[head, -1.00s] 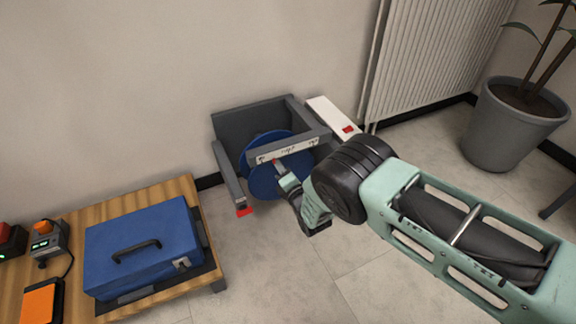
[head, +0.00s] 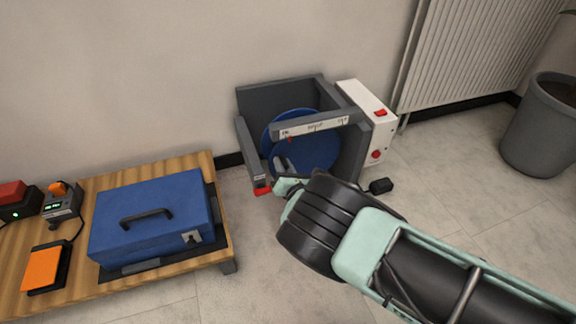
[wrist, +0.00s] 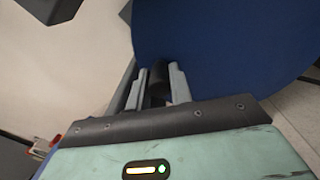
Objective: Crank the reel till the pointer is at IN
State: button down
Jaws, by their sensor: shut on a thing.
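The reel (head: 318,152) is a blue disc in a dark grey frame (head: 267,103) on the floor by the wall; it fills the top of the wrist view (wrist: 225,45). A white scale plate (head: 312,127) crosses the frame's front; its lettering is too small to read surely. A small red pointer (head: 290,139) shows just under the plate, near its left end. My gripper (head: 281,166) is at the reel's lower left. In the wrist view its fingers (wrist: 160,82) are shut on the dark crank handle (wrist: 157,85), in front of the disc.
A white box with red buttons (head: 366,112) stands right of the frame. A wooden table (head: 185,170) at left holds a blue case (head: 150,220), an orange-topped device (head: 45,269) and small units. A radiator (head: 465,55) and plant pot (head: 543,125) stand at right.

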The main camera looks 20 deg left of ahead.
jog(key=shift+s+a+f+n+b, duration=0.15)
jog(key=shift+f+n+b, duration=0.15)
jog(key=shift+f+b, duration=0.6)
jog(key=shift+s+a+f+n+b, duration=0.1)
jog(key=shift+f+n+b, duration=0.2)
jog(key=shift+f+b, duration=0.5)
jog(key=shift+f, duration=0.2)
jog(key=shift+w+d, duration=0.1)
jog(key=c, duration=1.3)
grip_release()
jog(key=shift+o, duration=0.2)
jog(key=shift+r, duration=0.15)
jog(key=p+v, duration=0.8)
jog(key=v, duration=0.9)
jog(key=shift+s, duration=0.2)
